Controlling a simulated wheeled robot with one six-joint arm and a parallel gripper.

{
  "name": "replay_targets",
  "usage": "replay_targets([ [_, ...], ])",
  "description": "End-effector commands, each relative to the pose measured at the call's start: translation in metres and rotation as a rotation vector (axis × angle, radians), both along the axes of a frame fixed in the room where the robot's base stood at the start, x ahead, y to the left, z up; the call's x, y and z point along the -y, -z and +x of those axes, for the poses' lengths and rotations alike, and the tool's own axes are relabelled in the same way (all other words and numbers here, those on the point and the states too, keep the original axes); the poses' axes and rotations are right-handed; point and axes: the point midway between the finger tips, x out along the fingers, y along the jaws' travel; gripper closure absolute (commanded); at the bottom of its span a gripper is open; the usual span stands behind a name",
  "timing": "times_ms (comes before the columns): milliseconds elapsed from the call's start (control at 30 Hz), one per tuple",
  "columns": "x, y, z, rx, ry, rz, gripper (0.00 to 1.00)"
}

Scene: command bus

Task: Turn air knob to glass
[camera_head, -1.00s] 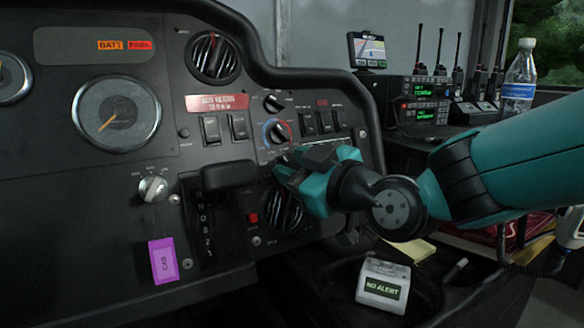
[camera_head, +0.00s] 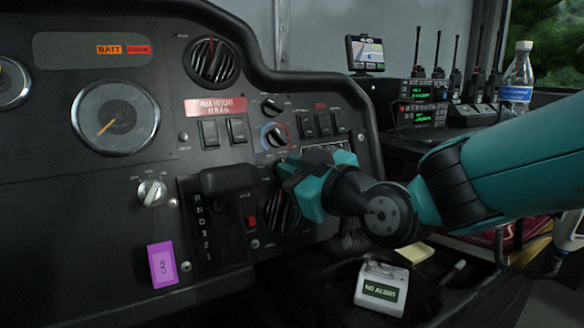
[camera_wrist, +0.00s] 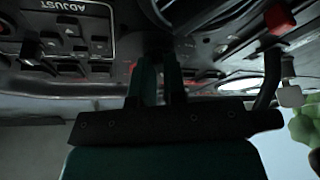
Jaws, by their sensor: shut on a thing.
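The climate panel on the dark dashboard has a top knob (camera_head: 272,106) and a temperature knob (camera_head: 275,135) with a blue and red arc. My gripper (camera_head: 284,168) is at the panel just below the temperature knob, its fingertips against the dash. It is shut on the lowest knob, which appears to be the air knob. The fingers hide that knob and its markings, so its pointer direction cannot be read. In the wrist view, my gripper (camera_wrist: 159,80) has its two fingers close together at the panel, with the knob in shadow between them.
Rocker switches (camera_head: 324,124) sit right of the knobs. Round vents lie above and below, the lower one (camera_head: 283,208) partly behind my gripper. The shifter housing (camera_head: 222,180) stands close on the left. A NO ALERT device (camera_head: 382,286) sits below right.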

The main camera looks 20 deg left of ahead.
Motion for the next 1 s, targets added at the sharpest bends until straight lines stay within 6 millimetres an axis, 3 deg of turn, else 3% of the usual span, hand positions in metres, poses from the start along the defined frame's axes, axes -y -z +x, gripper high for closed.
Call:
replay_targets([
  [1000,-0.0030,-0.0018,-0.0030,-0.491,0.234,0.434,1.00],
])
